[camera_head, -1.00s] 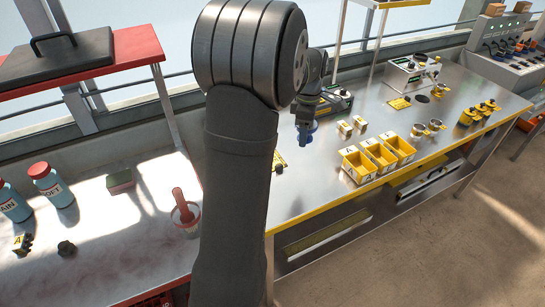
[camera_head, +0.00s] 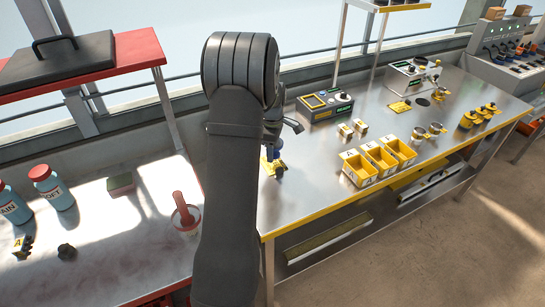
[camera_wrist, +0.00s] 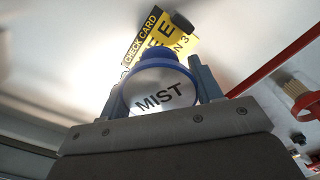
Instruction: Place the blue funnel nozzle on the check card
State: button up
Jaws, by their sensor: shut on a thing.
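My gripper (camera_wrist: 160,92) is shut on the blue funnel nozzle (camera_wrist: 150,70), whose round white face reads "MIST" in the wrist view. The jaws press it from both sides. The yellow and black check card (camera_wrist: 144,42) lies beyond the nozzle in that view, partly covered by it. I cannot tell whether the nozzle touches the card. A small dark object (camera_wrist: 182,21) overlaps the card's far edge.
Three yellow bins (camera_head: 358,171) stand right of the card on the steel bench (camera_head: 320,190). A control box (camera_head: 325,104) and small white blocks stand behind. A red-edged table (camera_head: 110,235) at left holds bottles and a red-handled tool (camera_head: 181,210). My arm hides part of the bench.

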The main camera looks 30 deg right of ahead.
aim_at(273, 164)
jog(key=shift+f, duration=2)
jog(key=shift+f, duration=0.1)
jog(key=o, duration=1)
jog(key=shift+c, duration=0.2)
notch_tip(273, 164, up, 12)
jog(key=shift+r, duration=0.1)
notch_tip(273, 164, down, 13)
jog(key=shift+r, duration=2.3)
